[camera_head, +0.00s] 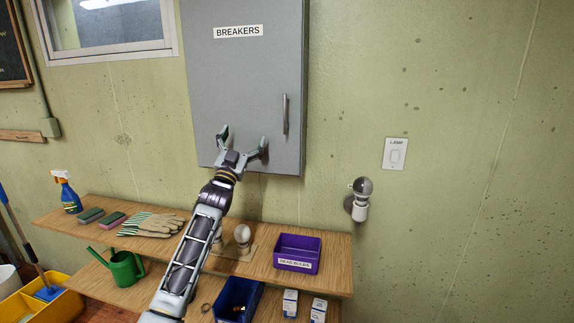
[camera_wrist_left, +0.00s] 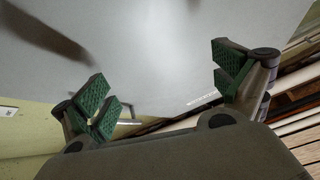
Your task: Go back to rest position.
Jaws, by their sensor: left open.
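My left gripper (camera_head: 243,142) is open and empty in the head view, in front of the lower part of the grey breaker cabinet (camera_head: 245,75). The cabinet door is shut, and its handle (camera_head: 285,114) is to the right of the gripper. In the left wrist view, the two green-padded fingers (camera_wrist_left: 160,88) are spread apart with the grey cabinet surface (camera_wrist_left: 165,45) beyond them. I cannot tell whether a finger touches the door. My right gripper is not in view.
A wooden shelf (camera_head: 335,258) below holds gloves (camera_head: 152,225), sponges, a spray bottle (camera_head: 66,193), bulbs and a purple bin (camera_head: 297,254). A lower shelf holds a green watering can (camera_head: 122,267) and a blue bin (camera_head: 238,298). A wall lamp (camera_head: 360,198) is at right.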

